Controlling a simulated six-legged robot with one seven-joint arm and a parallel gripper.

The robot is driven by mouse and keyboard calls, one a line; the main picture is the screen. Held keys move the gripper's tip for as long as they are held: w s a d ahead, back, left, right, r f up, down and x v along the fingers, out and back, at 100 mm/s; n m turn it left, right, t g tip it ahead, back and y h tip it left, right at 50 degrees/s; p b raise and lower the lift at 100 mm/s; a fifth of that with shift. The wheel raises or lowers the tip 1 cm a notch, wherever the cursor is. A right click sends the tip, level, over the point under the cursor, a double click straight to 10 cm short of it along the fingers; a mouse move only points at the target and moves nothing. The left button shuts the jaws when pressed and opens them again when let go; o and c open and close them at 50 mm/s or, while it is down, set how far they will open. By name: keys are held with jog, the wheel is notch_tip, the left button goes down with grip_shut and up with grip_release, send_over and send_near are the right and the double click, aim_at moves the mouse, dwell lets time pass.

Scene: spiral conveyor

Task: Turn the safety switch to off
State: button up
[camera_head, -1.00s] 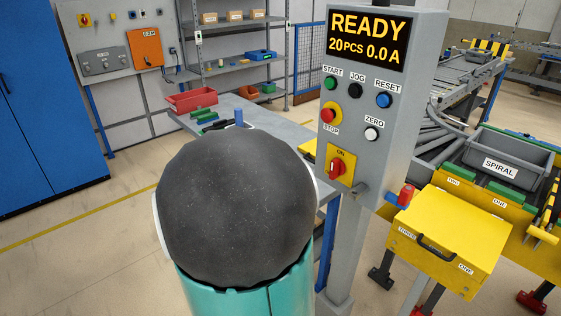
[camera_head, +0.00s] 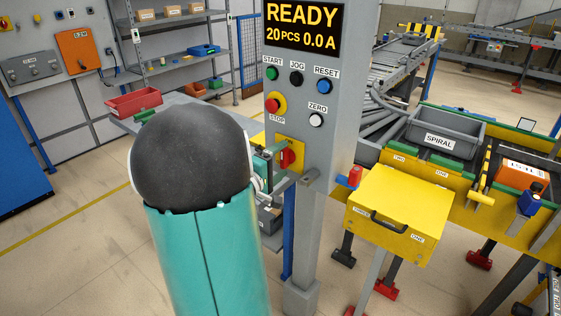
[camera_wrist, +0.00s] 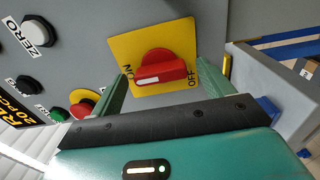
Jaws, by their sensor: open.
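The safety switch is a red knob (camera_head: 288,159) on a yellow plate (camera_head: 285,142), low on the grey control panel (camera_head: 345,130). In the wrist view the red knob (camera_wrist: 158,68) lies along the ON–OFF direction, its white line toward the ON label at left. OFF is printed at the right of the yellow plate (camera_wrist: 122,46). My gripper (camera_head: 272,167) is at the switch, partly hidden by my arm in the head view. In the wrist view my gripper (camera_wrist: 161,75) is open, one teal finger on each side of the knob. I cannot tell whether they touch it.
A workbench with a red bin (camera_head: 134,101) is behind.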

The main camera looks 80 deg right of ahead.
jog(key=shift+s+d, duration=0.15)
jog(key=shift+d, duration=0.15)
jog(key=c, duration=1)
